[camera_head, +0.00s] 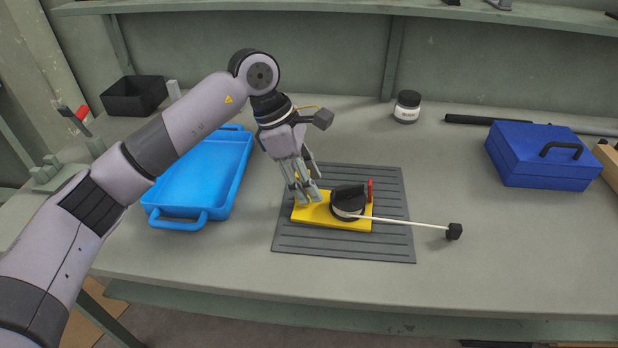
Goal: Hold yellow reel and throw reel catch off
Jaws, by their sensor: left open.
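The yellow reel base (356,225) lies flat on a ribbed dark grey mat (400,247). A black reel drum (346,202) sits on it, with a white cord (405,222) running right to a black end block (454,231). A small red part (370,190), perhaps the catch, stands upright at the drum's right side. My left gripper (308,197) is open, pointing down over the left end of the yellow base. Its fingers hide part of that end, and I cannot tell whether they touch it. My right gripper is not in view.
A blue tray (181,214) stands left of the mat, under my left arm. A blue toolbox (540,178) is at the right, a jar (407,107) at the back, a black bin (134,96) at the back left. The front right of the bench is clear.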

